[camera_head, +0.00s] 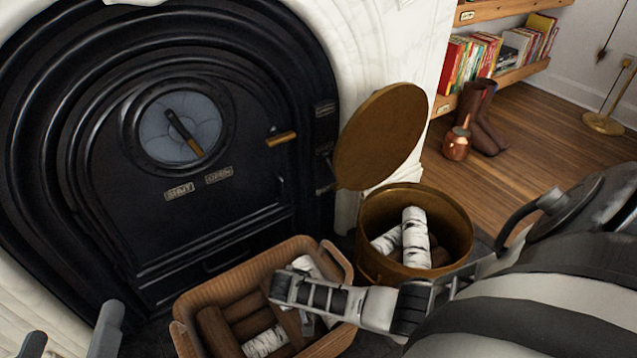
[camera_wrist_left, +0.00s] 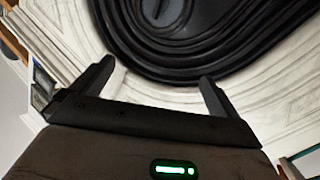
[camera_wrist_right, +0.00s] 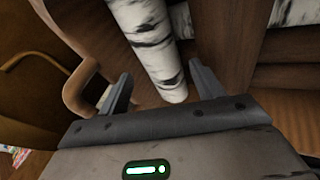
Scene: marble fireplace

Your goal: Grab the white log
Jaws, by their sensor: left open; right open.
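Several white birch logs show. One white log (camera_head: 305,265) leans at the upper right end of the wicker basket (camera_head: 182,335), and another white log (camera_head: 265,342) lies lower among brown logs. My right gripper (camera_head: 283,285) is over the basket, partly covering its contents. In the right wrist view a white log (camera_wrist_right: 150,45) points down between the open, empty fingers (camera_wrist_right: 160,72); I cannot tell how deep it sits between them. More white logs (camera_head: 415,238) stand in the brass bucket (camera_head: 455,225). My left gripper (camera_head: 72,335) is open and empty at the lower left, before the stove.
The black stove (camera_head: 110,190) is behind the basket. The bucket's round lid (camera_head: 380,135) stands raised beside the bucket. Brown boots (camera_head: 480,120), a copper pot (camera_head: 457,143) and bookshelves (camera_head: 490,60) are at the back right, with clear wooden floor beside them.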

